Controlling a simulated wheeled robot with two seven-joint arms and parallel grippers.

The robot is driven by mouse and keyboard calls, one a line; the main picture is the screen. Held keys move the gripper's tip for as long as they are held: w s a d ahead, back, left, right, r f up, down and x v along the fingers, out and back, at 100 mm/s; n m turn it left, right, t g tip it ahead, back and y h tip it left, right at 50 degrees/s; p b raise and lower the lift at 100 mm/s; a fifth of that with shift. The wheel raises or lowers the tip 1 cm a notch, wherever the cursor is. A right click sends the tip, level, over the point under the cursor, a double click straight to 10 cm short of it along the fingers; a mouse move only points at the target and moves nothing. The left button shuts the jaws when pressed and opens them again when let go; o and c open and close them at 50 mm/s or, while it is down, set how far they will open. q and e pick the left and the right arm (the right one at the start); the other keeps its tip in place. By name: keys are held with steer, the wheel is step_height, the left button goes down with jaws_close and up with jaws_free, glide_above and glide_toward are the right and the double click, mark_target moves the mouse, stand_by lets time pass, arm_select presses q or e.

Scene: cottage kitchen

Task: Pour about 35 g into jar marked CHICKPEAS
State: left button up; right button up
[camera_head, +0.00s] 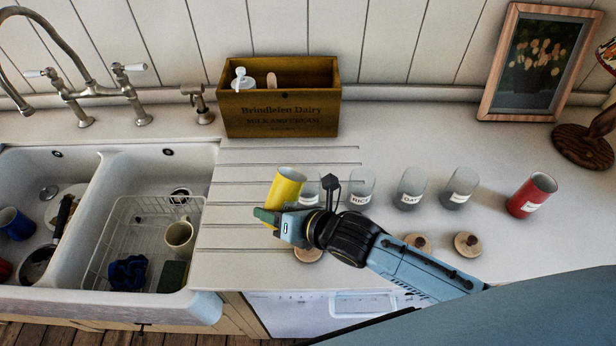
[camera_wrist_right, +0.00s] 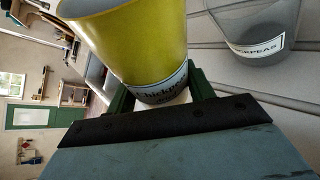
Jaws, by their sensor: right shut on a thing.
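My right gripper (camera_head: 273,216) is shut on a yellow canister (camera_head: 287,186), whose label reads "Chickpeas" in the right wrist view (camera_wrist_right: 160,88). Its mouth faces mostly up, with at most a slight lean; its contents are hidden. No stream shows. The clear glass jar marked CHICKPEAS (camera_wrist_right: 262,25) stands on the counter to the right of the canister, apart from it in the right wrist view. In the head view this jar (camera_head: 309,182) is partly hidden behind the canister and gripper. I cannot tell how much is in it. My left gripper is not in view.
Jars marked RICE (camera_head: 361,188) and others (camera_head: 410,188) stand to the right, then a red canister (camera_head: 531,195). Wooden lids (camera_head: 467,244) lie in front. A wooden dairy crate (camera_head: 280,125) stands behind. A sink (camera_head: 150,160) is left. Ribbed counter (camera_head: 235,200) beside the canister is clear.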

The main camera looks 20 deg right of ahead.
mark_target(276, 198)
steer(key=shift+r+m+y, duration=0.5)
steer(key=shift+r+m, duration=0.1)
steer(key=shift+r, duration=0.2)
steer(key=shift+a+f+m+g+b, duration=0.2)
steer(key=shift+m+g+b, duration=0.1)
steer(key=shift+b, duration=0.5)
steer(key=shift+s+m+y+b, duration=0.1)
steer(key=shift+m+y+b, duration=0.2)
steer(key=shift+y, duration=0.1)
steer(key=shift+a+r, duration=0.1)
steer(key=shift+r, duration=0.35)
steer(key=shift+s+a+r+m+g+y, duration=0.1)
steer(key=shift+r+m+g+y, duration=0.2)
steer(key=shift+r+m+y, duration=0.1)
steer(key=shift+r+m+y+p, duration=0.5)
steer(key=shift+r+m+p, duration=0.2)
steer(key=shift+r, duration=0.1)
steer(key=shift+b, duration=0.45)
steer(key=shift+w+d+r+m+g+y+b, duration=0.3)
steer(key=shift+d+r+m+b, duration=0.1)
steer(key=shift+b, duration=0.15)
steer(key=shift+d+r, duration=0.1)
steer(key=shift+r, duration=0.1)
steer(key=shift+s+r+m, duration=0.1)
steer(key=shift+r+m, duration=0.2)
steer(key=shift+y+b, duration=0.3)
